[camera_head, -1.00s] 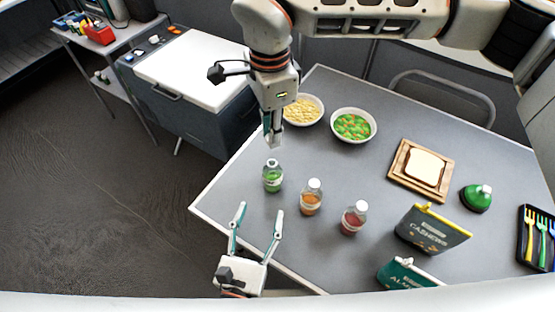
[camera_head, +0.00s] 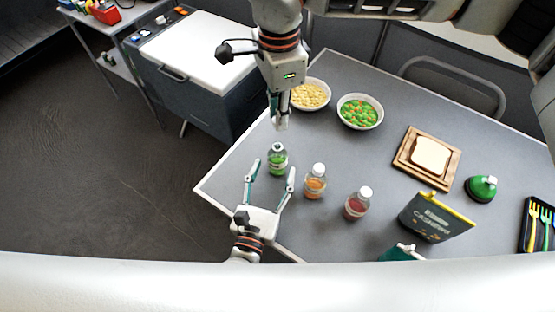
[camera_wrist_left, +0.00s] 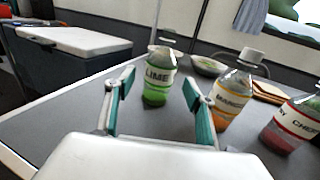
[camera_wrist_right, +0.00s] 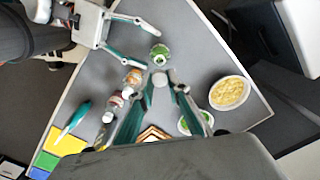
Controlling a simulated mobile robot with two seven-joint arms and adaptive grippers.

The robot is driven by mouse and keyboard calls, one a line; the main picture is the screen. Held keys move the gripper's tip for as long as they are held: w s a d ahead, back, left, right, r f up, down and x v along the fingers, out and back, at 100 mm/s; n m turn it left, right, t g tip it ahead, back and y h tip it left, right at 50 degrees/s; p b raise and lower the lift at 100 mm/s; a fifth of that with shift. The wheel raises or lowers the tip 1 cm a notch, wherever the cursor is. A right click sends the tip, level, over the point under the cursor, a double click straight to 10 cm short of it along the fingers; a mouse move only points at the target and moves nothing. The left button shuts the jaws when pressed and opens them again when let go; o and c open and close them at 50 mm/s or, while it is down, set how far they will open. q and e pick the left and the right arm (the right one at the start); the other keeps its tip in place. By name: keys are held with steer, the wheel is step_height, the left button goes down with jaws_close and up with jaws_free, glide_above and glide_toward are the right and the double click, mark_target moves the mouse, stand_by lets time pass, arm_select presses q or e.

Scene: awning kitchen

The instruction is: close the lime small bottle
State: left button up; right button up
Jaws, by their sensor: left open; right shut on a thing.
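The lime small bottle (camera_head: 278,162) stands upright and uncapped on the grey table, green inside. Its LIME label faces the left wrist view (camera_wrist_left: 158,78). My left gripper (camera_head: 272,170) is open and low, fingers pointing at the bottle. In the left wrist view the bottle stands between and just beyond its fingertips (camera_wrist_left: 159,80). My right gripper (camera_head: 281,124) points down above and behind the bottle. It is shut on a small pale cap (camera_wrist_right: 160,81), seen in the right wrist view, apart from the bottle.
Right of the lime bottle stand an orange bottle (camera_head: 315,184) and a red bottle (camera_head: 357,204), both with white caps. Behind are a pasta bowl (camera_head: 311,95) and a vegetable bowl (camera_head: 360,112).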

mark_target(275, 167)
arm_select(q)
steer(key=shift+x, duration=2.35)
jaws_close()
arm_select(e)
steer(key=shift+f, duration=2.5)
steer(key=shift+f, duration=0.1)
steer(key=shift+f, duration=0.8)
steer(key=shift+f, duration=0.55)
